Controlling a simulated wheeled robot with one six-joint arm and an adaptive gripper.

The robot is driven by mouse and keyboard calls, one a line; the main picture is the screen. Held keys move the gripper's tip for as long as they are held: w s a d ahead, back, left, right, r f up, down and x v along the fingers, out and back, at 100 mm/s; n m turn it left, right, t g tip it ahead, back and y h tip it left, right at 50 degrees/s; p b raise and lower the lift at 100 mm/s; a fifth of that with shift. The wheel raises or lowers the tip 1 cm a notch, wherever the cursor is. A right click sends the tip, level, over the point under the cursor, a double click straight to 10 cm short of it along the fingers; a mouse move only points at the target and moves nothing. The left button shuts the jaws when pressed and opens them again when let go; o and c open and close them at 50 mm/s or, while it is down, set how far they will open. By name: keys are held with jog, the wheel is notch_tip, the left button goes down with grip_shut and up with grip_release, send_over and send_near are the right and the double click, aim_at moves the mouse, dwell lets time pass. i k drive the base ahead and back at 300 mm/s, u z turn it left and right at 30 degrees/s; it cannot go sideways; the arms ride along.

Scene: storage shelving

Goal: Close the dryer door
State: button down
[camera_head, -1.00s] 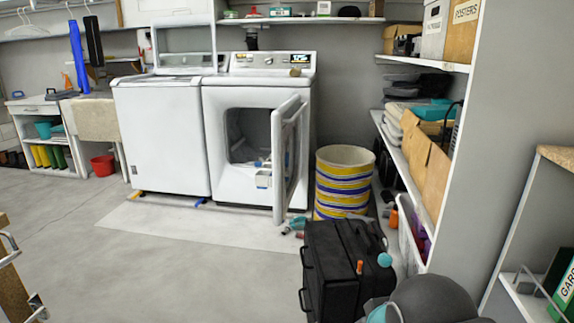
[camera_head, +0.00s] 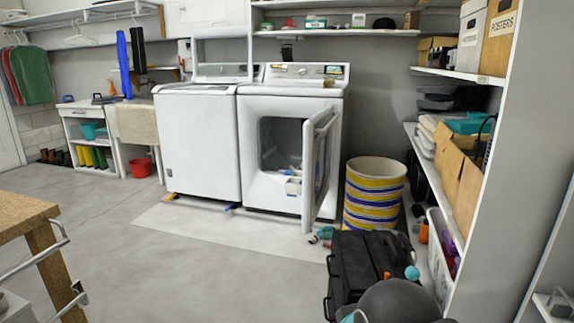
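The white dryer (camera_head: 264,188) stands against the back wall, right of a similar white machine. Its door (camera_head: 319,165) is open and swung out toward me, hinged on the right side of the dryer front. The door is seen nearly edge-on. My gripper is not in view.
A striped basket (camera_head: 374,196) stands right of the door. A black bag (camera_head: 362,262) lies in front of it, and small teal items (camera_head: 322,234) lie near the door's foot. Shelving (camera_head: 468,190) lines the right. A wooden bench (camera_head: 30,218) is near left. The middle floor is clear.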

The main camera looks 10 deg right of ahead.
aim_at(310, 181)
jog(key=i, duration=1.25)
jog(key=z, duration=0.55)
